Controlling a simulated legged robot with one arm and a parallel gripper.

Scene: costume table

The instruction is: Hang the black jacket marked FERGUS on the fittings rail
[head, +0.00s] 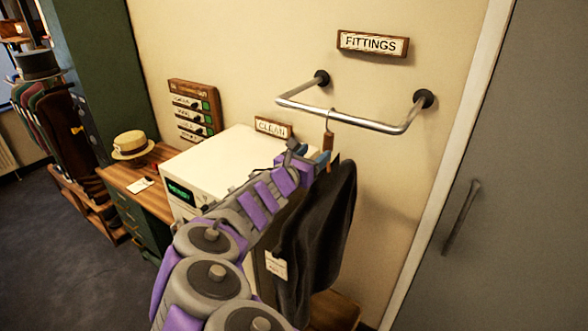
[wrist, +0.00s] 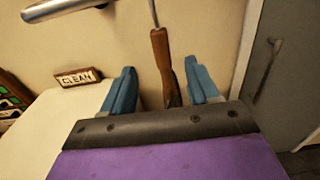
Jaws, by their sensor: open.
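The black jacket (head: 328,225) hangs from a wooden hanger (head: 328,142) below the chrome fittings rail (head: 345,120). The hanger's hook reaches up to the rail's front bar in the head view. A pale tag (head: 276,263) is on the jacket, its writing too small to read. My gripper (head: 308,160) is at the hanger, its blue fingers apart. In the wrist view the wooden hanger (wrist: 163,65) stands between the open fingers of my gripper (wrist: 163,88), with a gap on each side. The rail (wrist: 62,8) shows at the top left; the hook's top is out of that view.
A FITTINGS sign (head: 372,44) is above the rail. A white cabinet (head: 225,150) with a CLEAN sign (head: 272,128) stands left of the jacket. A grey door (head: 500,180) is at right. A straw hat (head: 132,145) rests on a wooden desk (head: 120,178). Dark garments hang far left.

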